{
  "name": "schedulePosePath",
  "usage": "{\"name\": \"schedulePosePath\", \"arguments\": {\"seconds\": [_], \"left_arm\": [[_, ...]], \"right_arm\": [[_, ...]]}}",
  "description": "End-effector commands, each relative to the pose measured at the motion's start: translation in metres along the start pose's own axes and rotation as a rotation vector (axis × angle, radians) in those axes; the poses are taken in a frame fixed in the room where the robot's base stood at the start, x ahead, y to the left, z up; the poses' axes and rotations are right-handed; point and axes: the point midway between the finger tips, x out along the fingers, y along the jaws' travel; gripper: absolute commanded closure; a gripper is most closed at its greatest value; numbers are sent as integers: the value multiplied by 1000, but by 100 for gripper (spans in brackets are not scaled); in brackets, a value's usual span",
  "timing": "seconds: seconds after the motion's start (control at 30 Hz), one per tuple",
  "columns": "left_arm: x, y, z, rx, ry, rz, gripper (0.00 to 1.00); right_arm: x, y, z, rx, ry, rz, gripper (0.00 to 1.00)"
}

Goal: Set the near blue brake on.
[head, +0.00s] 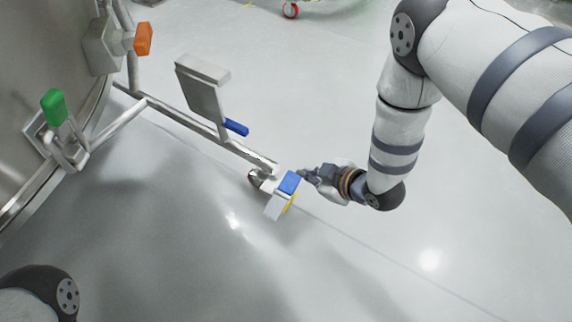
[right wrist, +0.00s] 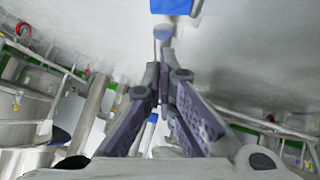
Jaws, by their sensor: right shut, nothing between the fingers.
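The near blue brake (head: 289,183) is a blue pedal on the caster at the near end of the metal frame bar. My right gripper (head: 303,174) is just right of this pedal, fingers shut and empty, pointing left. Whether the tips touch the pedal cannot be told. In the right wrist view, the shut fingers (right wrist: 163,65) point up the picture. A blue piece (right wrist: 172,6), seemingly the near brake, shows beyond them at the top edge. My left gripper is out of view; only part of my left arm shows at bottom left.
A second blue pedal (head: 236,128) sits farther along the metal bar (head: 190,122), beside an upright metal plate (head: 201,92). A green handle (head: 54,107) and an orange handle (head: 143,38) are at the steel vessel (head: 40,45). The floor right of the caster is clear.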

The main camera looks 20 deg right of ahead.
Motion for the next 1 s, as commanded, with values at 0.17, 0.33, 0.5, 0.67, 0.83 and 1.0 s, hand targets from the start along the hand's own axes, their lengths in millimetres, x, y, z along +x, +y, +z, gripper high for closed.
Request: {"name": "schedulePosePath", "arguments": {"seconds": [0.17,0.33,0.5,0.67,0.83,1.0], "left_arm": [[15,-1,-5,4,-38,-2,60],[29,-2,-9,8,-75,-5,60],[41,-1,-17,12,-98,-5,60],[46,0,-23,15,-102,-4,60],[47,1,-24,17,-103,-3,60],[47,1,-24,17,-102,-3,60]], "right_arm": [[37,-2,4,2,-3,-2,100],[75,-3,4,4,-2,-2,100],[104,-3,13,6,-7,-2,100],[117,-2,26,5,-4,-1,100],[120,-1,28,4,-3,-1,100],[119,-1,28,4,-3,-1,100]]}}
